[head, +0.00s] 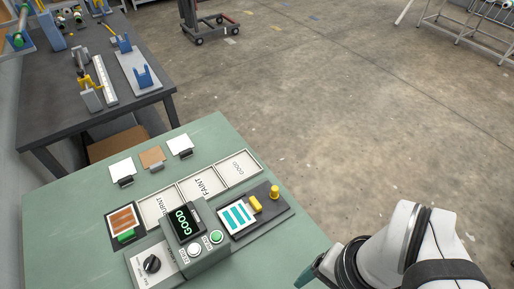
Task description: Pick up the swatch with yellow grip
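The swatch with yellow grip (237,218) is white with teal stripes. It lies on a dark plate (272,211) at the right of the green bench, and its yellow grip (256,204) points to the upper right. My arm comes in at the lower right, apart from the swatch. A dark green piece (312,273) at its left end may be part of my gripper; the fingers are not clearly visible, so I cannot tell whether they are open or shut.
A press unit (193,235) reading GOOD stands left of the swatch. A yellow knob (274,191) rises from the plate. Trays marked BURNT, FAINT and GOOD (238,169) lie behind.

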